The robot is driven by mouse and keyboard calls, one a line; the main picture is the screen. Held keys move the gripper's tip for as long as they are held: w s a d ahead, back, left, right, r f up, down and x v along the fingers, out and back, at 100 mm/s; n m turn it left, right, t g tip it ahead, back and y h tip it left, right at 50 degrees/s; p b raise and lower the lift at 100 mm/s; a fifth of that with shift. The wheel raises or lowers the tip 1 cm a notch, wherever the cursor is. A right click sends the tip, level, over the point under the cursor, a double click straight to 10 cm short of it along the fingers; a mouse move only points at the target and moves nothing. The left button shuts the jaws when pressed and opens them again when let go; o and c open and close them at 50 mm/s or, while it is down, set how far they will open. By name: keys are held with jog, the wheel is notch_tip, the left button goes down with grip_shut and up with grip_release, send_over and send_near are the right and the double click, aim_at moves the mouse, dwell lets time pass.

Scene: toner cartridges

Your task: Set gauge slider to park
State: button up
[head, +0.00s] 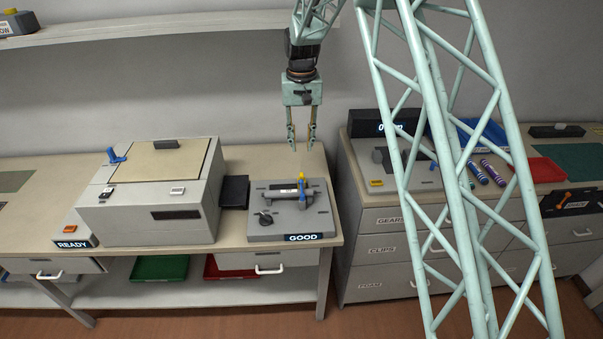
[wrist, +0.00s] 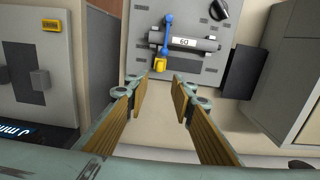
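A grey gauge-like fixture (head: 318,217) with a lit GOOD display (head: 303,237) stands at the right end of the left bench. On it lies a dark grey cylinder with a white label, which reads 60 in the wrist view (wrist: 206,44). A dark knob (head: 264,218) sits at the front left. I see no readable park mark. My gripper (head: 302,149) is open and empty, above and behind the fixture. In the wrist view the fingertips (wrist: 163,84) are near the yellow end, apart from it.
A large grey READY machine (head: 160,190) stands left of the fixture, with a black tray (head: 235,192) between them. A shelf (head: 170,25) hangs at upper left.

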aim_at(301, 174)
jog(key=shift+f, duration=6.8)
jog(key=shift+c, duration=0.7)
grip_shut()
